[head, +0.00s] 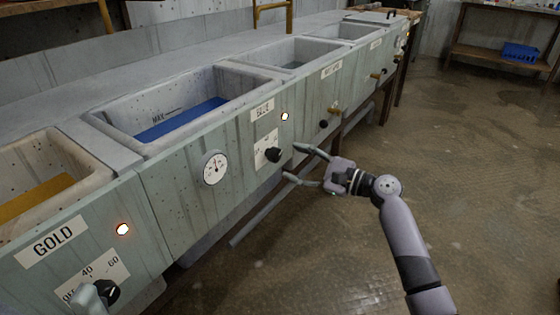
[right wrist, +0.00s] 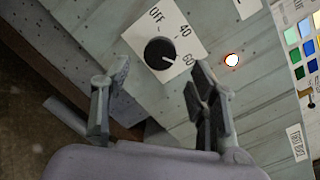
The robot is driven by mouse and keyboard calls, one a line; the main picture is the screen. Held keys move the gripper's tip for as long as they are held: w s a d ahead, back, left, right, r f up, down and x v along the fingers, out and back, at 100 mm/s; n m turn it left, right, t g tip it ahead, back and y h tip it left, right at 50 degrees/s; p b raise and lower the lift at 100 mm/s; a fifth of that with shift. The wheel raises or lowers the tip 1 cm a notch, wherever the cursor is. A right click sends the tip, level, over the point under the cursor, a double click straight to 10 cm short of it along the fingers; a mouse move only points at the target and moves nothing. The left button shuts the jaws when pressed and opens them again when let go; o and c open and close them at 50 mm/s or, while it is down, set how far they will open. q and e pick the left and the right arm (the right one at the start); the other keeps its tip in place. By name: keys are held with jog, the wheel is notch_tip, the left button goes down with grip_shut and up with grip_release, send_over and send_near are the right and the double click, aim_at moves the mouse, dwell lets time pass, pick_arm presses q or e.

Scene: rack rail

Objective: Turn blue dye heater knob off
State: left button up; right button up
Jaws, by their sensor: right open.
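The blue dye vat (head: 122,140) holds blue liquid, with a label reading BLUE on its front. Its black heater knob (head: 273,154) sits on a white dial plate; it also shows in the right wrist view (right wrist: 159,52). The knob's white mark points toward 60, away from OFF. A lit lamp (head: 285,116) glows beside it. My right gripper (head: 296,162) is open and empty, just right of the knob, its fingers either side of it in the right wrist view (right wrist: 158,78). A grey piece at the head view's bottom left may be my left gripper; its jaws cannot be made out.
The gold vat (head: 105,172) has its own knob (head: 106,291) and lit lamp (head: 122,229). A round gauge (head: 215,168) is left of the blue knob. A grey pipe (head: 258,216) runs below the vats. The floor at right is open.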

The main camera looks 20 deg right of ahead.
aim_at(279, 157)
jog(key=shift+b+x, duration=0.55)
jog(key=shift+x, duration=2.15)
jog(key=shift+c, duration=0.5)
jog(key=c, duration=1.1)
